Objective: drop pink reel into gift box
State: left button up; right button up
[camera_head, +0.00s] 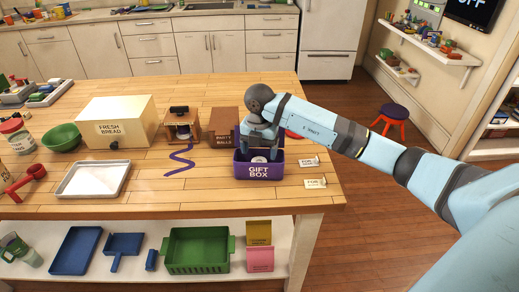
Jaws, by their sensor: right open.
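The purple gift box (240,172) stands on the wooden table near its right front corner, with its label facing me. My right gripper (259,148) points down over the box, open, with its fingers at or just inside the opening. A small pale round thing (259,159) shows inside the box below the gripper. I cannot tell whether it is the pink reel. No clearly pink reel shows elsewhere. The wrist hides the back of the box. My left gripper is not in view.
Small tags (315,183) lie right of the box. A purple ribbon (181,160), a brown party balls box (222,137) and a small wooden stand (183,131) are to its left. A metal tray (70,192) lies further left. Clear table lies in front.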

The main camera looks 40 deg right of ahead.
notch_tip(320, 180, up, 14)
jog(key=shift+f, duration=0.2)
dwell(0.9)
